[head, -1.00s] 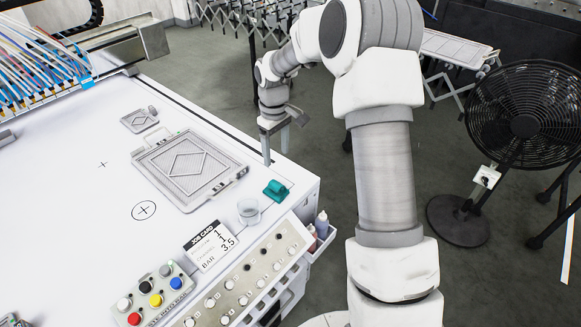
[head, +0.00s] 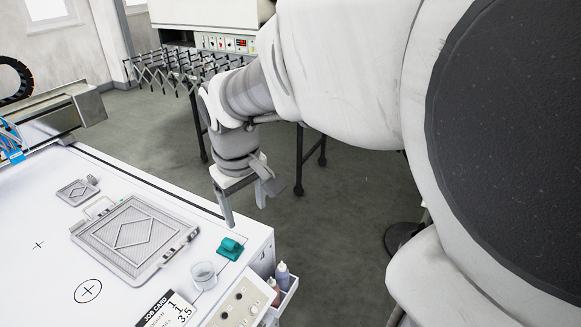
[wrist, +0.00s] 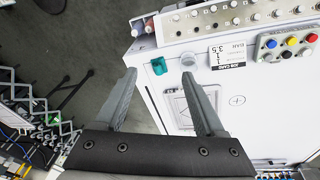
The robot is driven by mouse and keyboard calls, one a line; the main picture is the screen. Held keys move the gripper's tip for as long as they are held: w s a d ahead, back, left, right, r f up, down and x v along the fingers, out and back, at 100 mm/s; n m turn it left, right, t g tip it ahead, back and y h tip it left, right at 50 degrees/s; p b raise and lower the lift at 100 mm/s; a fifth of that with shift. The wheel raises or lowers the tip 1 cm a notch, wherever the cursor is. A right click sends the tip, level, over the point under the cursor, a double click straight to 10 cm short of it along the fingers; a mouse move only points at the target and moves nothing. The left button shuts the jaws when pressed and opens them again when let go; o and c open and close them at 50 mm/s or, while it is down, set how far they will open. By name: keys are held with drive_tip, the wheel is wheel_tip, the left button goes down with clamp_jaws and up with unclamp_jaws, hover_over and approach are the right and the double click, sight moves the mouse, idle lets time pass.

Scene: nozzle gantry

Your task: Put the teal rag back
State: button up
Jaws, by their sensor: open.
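The teal rag (head: 230,248) lies folded or bunched on the white table near its right edge, beside a clear cup (head: 204,275). The rag also shows in the wrist view (wrist: 159,66), between and beyond my fingertips. My gripper (head: 245,207) is open and empty, above and behind the rag near the table's far right edge. In the wrist view its two fingers (wrist: 162,82) are spread wide with nothing between them. The rag is apart from the fingers.
A framed screen (head: 135,238) and a smaller plate (head: 77,191) lie on the table. A job card (head: 168,310) and control panel (head: 238,309) are at the front. A side holder with bottles (head: 282,283) hangs off the right edge. Open floor lies beyond the table.

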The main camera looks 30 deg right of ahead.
drive_tip(key=s+r+m+t, duration=0.2)
drive_tip(key=s+r+t, duration=0.1)
drive_tip(key=s, duration=0.9)
drive_tip(key=shift+s+a+r+m+y, duration=0.3)
drive_tip(key=shift+r+y, duration=0.1)
drive_tip(key=shift+r, duration=0.1)
drive_tip(key=c, duration=0.3)
drive_tip(key=shift+c, duration=0.2)
drive_tip(key=shift+a, duration=0.15)
